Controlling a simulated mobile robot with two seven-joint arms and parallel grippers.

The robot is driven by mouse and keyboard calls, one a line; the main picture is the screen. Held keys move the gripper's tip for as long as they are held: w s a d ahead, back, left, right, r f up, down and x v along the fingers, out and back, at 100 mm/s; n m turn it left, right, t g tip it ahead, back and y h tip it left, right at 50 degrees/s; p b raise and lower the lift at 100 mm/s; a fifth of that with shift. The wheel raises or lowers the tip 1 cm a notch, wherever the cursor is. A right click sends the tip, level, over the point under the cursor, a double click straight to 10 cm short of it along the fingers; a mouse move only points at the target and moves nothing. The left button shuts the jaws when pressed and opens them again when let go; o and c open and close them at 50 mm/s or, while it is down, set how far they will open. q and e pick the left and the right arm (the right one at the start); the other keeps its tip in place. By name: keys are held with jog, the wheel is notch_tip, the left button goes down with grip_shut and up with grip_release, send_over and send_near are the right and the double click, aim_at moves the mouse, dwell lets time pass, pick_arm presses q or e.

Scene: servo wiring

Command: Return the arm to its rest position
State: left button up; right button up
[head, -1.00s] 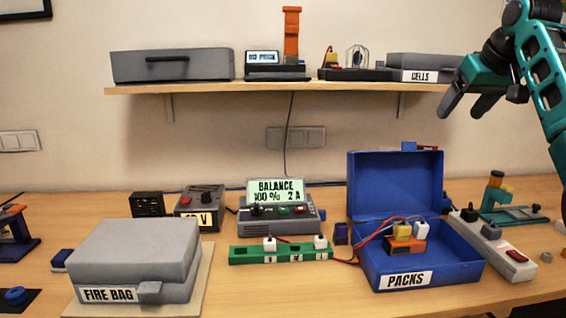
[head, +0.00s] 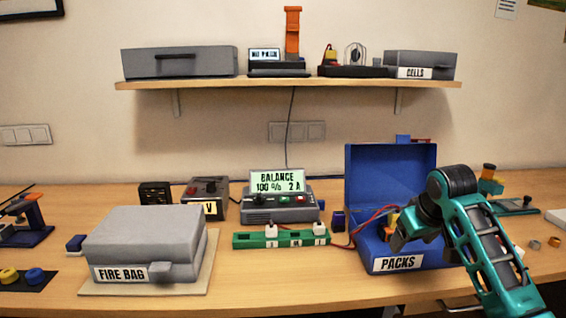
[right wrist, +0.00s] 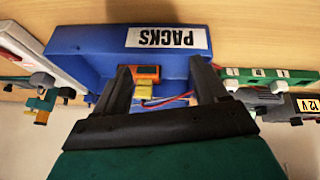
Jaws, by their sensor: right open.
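My right arm is teal and black and comes in from the lower right of the head view. Its gripper (head: 408,232) hangs in front of the open blue PACKS box (head: 378,165). In the right wrist view the two dark fingers (right wrist: 166,92) are apart with nothing held between them. Beyond them that view shows the blue box (right wrist: 85,50) upside down, with an orange and yellow battery pack (right wrist: 146,76) and red and blue wires inside. In the head view the arm hides much of the pack. My left gripper is not in view.
The grey FIRE BAG case (head: 145,243) stands at the left on a beige board. The charger (head: 277,202) and green balance board (head: 281,238) are in the middle. A shelf (head: 290,84) with cases runs above. The table's front middle is clear.

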jog(key=s+a+f, duration=0.4)
jog(key=s+f, duration=0.6)
jog(key=f, duration=0.1)
jog(key=s+a+f+g, duration=0.1)
jog(key=s+a+f, duration=0.15)
jog(key=s, duration=1.15)
jog(key=s+a+f+g, duration=0.1)
jog(key=s+f, duration=0.2)
jog(key=s, duration=1)
jog(key=w+a+f+t+y, duration=0.2)
jog(key=w+f+t, duration=0.5)
jog(key=f, duration=0.2)
jog(key=shift+w+a, duration=0.15)
jog(key=shift+a, duration=0.05)
